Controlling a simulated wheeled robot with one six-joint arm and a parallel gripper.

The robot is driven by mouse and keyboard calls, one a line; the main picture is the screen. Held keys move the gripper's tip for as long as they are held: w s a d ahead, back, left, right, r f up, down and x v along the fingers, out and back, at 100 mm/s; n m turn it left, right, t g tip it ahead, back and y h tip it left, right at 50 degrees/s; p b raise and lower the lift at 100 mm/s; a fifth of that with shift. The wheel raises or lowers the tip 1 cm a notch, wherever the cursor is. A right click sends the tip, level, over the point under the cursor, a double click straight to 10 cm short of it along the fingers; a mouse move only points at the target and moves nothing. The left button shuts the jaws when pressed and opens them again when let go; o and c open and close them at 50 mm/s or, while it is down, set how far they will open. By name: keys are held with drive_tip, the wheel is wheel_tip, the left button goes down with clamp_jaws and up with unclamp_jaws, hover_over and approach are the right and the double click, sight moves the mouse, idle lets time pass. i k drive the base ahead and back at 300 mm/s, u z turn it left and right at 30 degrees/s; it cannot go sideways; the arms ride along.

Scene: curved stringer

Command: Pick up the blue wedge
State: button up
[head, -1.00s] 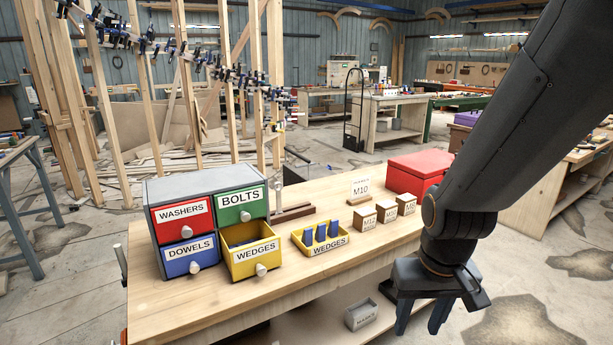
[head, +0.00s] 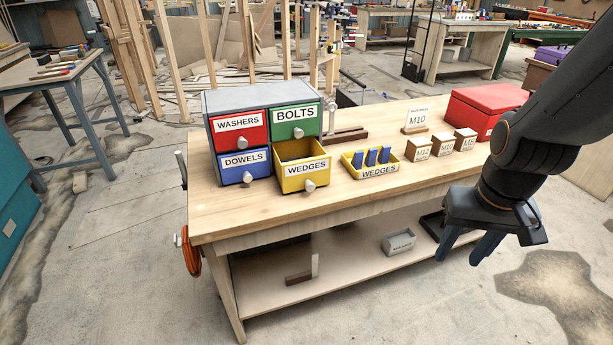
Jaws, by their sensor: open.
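Several blue wedges (head: 371,157) stand side by side in a small yellow tray labelled WEDGES (head: 380,173) on the wooden workbench in the head view. My gripper (head: 467,248) hangs in front of the bench's right part, to the right of and lower than the tray. Its two blue-grey fingers point down, apart, with nothing between them.
The drawer cabinet (head: 262,97) has closed red, green and blue drawers. Small labelled wooden boxes (head: 443,145), an M10 sign (head: 417,117) and a red box (head: 480,108) stand right of the tray. A grey bin (head: 399,242) sits on the lower shelf. The bench front-middle is clear.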

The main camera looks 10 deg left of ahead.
sight(383, 156)
drive_tip(key=k, duration=0.65)
drive_tip(key=u, duration=0.6)
drive_tip(key=i, duration=1.5)
drive_tip(key=z, duration=0.35)
drive_tip(key=i, duration=0.5)
drive_tip(key=z, duration=0.4)
